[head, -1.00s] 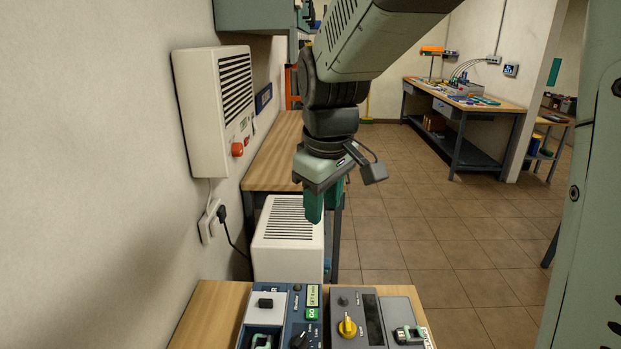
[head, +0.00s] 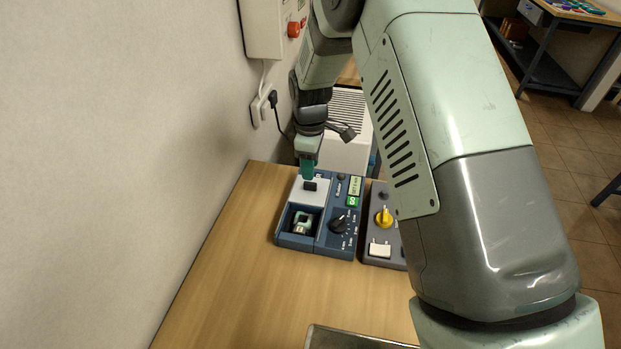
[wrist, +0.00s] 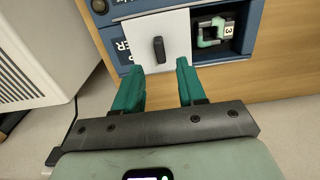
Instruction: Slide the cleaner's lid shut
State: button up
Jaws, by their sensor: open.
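The cleaner is a blue box (head: 329,247) on the wooden bench, with a black dial and a green button on its right side. Its pale sliding lid (head: 309,195) covers the far part of the bay and has a small black handle (wrist: 159,50). The near part of the bay is uncovered, and a green and metal piece (head: 301,224) lies in it; it also shows in the wrist view (wrist: 214,33). My gripper (wrist: 163,72) is open with green fingers. In the wrist view the fingertips are just short of the handle, one towards each side of it.
A dark grey unit (head: 376,249) with a yellow knob stands right of the cleaner. A white vented box (head: 348,150) is behind. The wall is close on the left. The wooden bench (head: 235,290) is clear in front, with a tray edge (head: 350,338) at the bottom.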

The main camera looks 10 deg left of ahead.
aim_at(310, 183)
notch_tip(310, 183, down, 6)
jog(key=shift+r, duration=0.1)
grip_shut()
dwell(0.4)
